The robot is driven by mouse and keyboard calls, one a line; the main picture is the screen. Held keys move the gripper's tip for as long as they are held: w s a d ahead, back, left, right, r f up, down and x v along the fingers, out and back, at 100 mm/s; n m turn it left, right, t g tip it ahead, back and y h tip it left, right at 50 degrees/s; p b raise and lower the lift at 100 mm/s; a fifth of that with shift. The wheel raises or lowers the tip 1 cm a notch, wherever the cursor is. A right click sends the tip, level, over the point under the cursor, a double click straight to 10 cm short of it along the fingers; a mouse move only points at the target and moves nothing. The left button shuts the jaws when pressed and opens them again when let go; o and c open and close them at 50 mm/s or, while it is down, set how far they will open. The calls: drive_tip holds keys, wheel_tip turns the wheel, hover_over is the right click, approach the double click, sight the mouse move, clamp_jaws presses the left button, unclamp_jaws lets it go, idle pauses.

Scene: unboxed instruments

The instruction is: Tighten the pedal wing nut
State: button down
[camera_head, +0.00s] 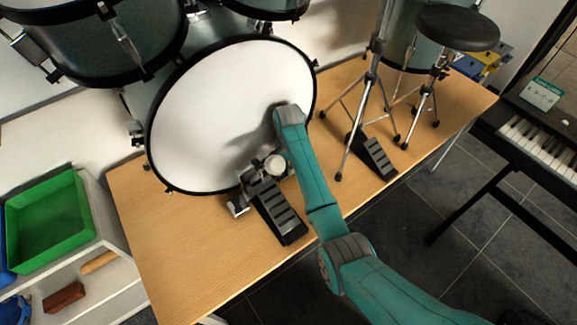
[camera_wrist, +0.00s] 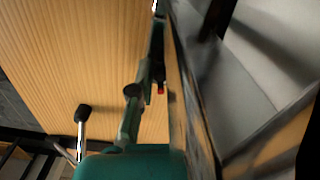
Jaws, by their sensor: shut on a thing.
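The bass drum pedal (camera_head: 277,209) stands on the wooden platform in front of the white bass drum, with its round beater (camera_head: 275,165) upright between footboard and drumhead. My arm reaches over the right of the pedal, and its wrist hides my gripper in the head view. In the wrist view my gripper (camera_wrist: 157,68) shows edge-on as narrow dark green fingers beside the drum hoop. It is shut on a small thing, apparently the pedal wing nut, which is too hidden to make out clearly. A small red part (camera_wrist: 160,88) shows beside the fingers.
The bass drum (camera_head: 215,120) rises close behind my wrist. A hi-hat stand with a second pedal (camera_head: 374,155) and a stool (camera_head: 457,28) stand to the right. A green bin (camera_head: 45,225) is at the left and a keyboard (camera_head: 545,145) at the right. The platform's front left is bare.

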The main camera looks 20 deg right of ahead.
drive_tip(key=shift+m, duration=0.3)
drive_tip(key=c, duration=1.1)
unclamp_jaws()
drive_tip(key=shift+c, duration=0.2)
drive_tip(key=shift+r, duration=0.1)
